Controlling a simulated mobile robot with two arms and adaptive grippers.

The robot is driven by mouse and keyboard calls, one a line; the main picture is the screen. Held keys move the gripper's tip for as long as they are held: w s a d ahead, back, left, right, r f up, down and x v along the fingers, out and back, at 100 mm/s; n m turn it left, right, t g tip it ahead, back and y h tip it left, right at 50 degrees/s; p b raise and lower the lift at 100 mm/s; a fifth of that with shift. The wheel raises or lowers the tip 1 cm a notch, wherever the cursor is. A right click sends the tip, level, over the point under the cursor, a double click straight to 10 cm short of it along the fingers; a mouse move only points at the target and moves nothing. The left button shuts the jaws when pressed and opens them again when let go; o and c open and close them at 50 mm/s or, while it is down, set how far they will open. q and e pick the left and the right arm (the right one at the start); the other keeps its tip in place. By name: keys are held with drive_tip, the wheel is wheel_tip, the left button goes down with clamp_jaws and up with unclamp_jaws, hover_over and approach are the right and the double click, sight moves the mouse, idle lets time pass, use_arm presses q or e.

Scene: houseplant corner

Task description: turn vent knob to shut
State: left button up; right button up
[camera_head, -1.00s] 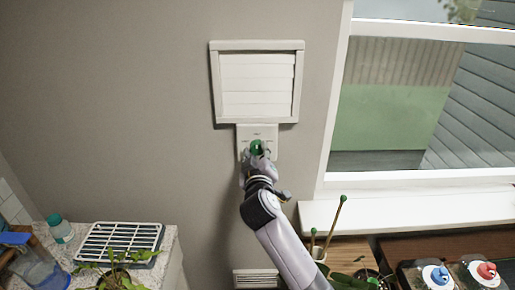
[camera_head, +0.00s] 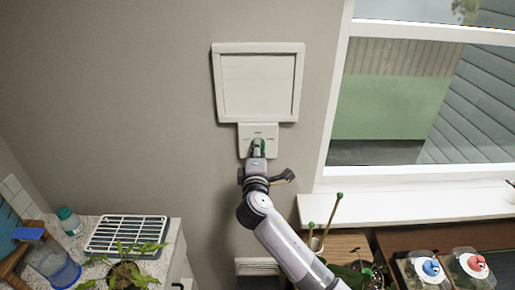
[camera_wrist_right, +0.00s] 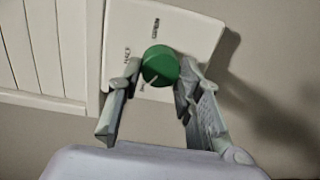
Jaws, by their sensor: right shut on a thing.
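The green round vent knob (camera_wrist_right: 160,64) sits on a white plate (camera_wrist_right: 190,28). In the right wrist view, the plate has "OPEN" and "HALF" lettering and a third label partly hidden by a finger. A white mark on the knob's lower edge points down towards that label. My right gripper (camera_wrist_right: 161,78) is shut on the knob, one finger on each side. In the head view, my right gripper (camera_head: 258,152) covers part of the knob (camera_head: 257,143). Above it, the vent (camera_head: 259,83) has a flat white face inside its frame. My left gripper is not in view.
A window (camera_head: 420,90) and white sill (camera_head: 410,206) are to the right. A white rack (camera_head: 127,234), a plant and bottles stand at lower left. Pots and lidded jars are at lower right. The wall left of the vent is clear.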

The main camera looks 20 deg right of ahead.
drive_tip(key=shift+n+p, duration=0.3)
drive_tip(key=shift+n, duration=0.7)
drive_tip(key=shift+f, duration=0.1)
drive_tip(key=o, duration=1.2)
drive_tip(key=shift+c, duration=0.2)
drive_tip(key=shift+s, duration=0.1)
drive_tip(key=v, duration=1.1)
drive_tip(key=shift+s+a, duration=0.25)
drive_tip(key=shift+s, duration=0.15)
drive_tip(key=shift+f, duration=0.1)
